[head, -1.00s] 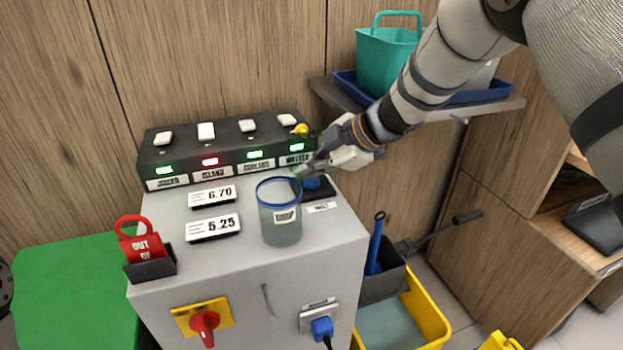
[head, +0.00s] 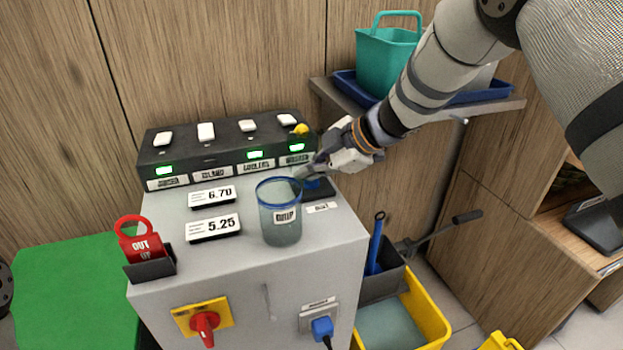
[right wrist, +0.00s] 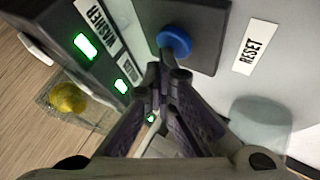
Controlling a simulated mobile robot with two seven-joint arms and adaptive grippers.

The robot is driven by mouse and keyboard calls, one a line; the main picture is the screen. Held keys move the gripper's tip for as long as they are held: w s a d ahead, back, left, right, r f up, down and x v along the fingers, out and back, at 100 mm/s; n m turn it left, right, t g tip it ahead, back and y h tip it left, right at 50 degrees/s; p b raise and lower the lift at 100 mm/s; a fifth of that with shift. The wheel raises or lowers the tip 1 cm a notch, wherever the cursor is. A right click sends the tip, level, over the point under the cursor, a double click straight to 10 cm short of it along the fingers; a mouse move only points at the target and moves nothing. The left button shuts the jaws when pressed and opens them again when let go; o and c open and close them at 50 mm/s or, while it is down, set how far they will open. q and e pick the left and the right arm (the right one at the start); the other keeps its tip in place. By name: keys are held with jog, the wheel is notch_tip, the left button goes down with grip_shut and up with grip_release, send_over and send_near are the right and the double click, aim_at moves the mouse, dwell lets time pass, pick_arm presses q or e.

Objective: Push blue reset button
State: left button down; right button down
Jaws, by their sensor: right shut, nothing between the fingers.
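The blue reset button (right wrist: 174,40) sits on a dark square base beside a white RESET label (right wrist: 255,47) in the right wrist view. In the head view the button (head: 313,183) is partly hidden by my right gripper. My right gripper (head: 306,172) is shut and empty, reaching in from the right over the grey cabinet top. In the right wrist view its fingertips (right wrist: 167,68) are together at the near edge of the button; I cannot tell whether they touch it. My left gripper is not in view.
A clear blue-rimmed cup (head: 280,235) stands just left of the button base. Behind is a black switch box (head: 225,152) with green lights. Price signs (head: 213,228), a red tag (head: 143,247) in a holder and a red rotary switch (head: 205,322) are on the cabinet.

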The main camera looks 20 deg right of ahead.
aim_at(311, 184)
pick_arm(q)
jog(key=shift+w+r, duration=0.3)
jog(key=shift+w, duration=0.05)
pick_arm(e)
jog(key=shift+r, duration=0.8)
